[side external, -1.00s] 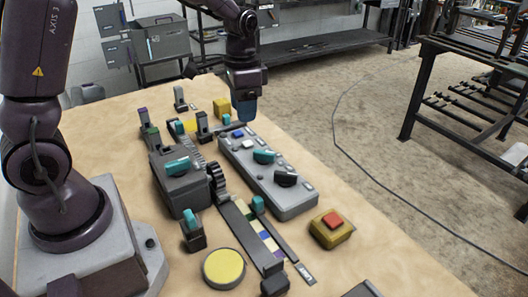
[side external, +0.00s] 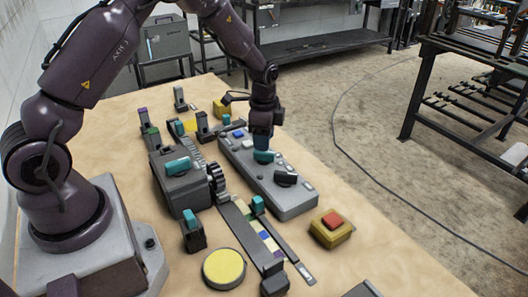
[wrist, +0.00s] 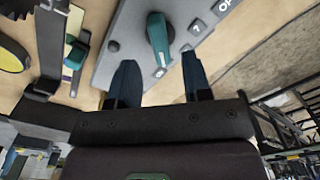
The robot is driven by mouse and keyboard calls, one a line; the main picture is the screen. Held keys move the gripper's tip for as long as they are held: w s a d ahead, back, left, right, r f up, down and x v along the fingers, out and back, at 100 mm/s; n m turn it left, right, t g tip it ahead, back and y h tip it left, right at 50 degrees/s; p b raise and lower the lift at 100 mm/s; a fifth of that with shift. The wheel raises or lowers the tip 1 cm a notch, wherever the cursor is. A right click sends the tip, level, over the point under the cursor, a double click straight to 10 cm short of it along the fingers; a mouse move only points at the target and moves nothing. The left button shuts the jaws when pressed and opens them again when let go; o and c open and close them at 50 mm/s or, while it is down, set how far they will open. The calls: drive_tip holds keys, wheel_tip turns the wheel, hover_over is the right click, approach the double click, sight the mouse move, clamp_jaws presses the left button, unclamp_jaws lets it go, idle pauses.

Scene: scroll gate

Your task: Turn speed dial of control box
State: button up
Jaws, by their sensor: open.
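The grey control box (side external: 240,160) lies lengthwise on the table in the side view. It carries a teal dial (side external: 263,156), a black dial (side external: 285,179), a blue button (side external: 238,133) and a white button. I cannot read which dial is marked speed. My gripper (side external: 262,146) points down right over the teal dial and partly hides it. In the wrist view the open fingers (wrist: 159,72) are spread, with the teal dial (wrist: 158,38) lined up with the gap between them. Contact cannot be told.
Left of the box stands a dark geared unit (side external: 180,175) with a teal handle. A yellow box with a red button (side external: 332,222) stands right of the control box, and a round yellow pad (side external: 223,268) lies at the front. Bare table lies along the box's right side.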

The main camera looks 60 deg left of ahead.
sight(264, 156)
wheel_tip(264, 156, down, 5)
drive_tip(key=shift+r, duration=0.1)
idle(0.3)
clamp_jaws()
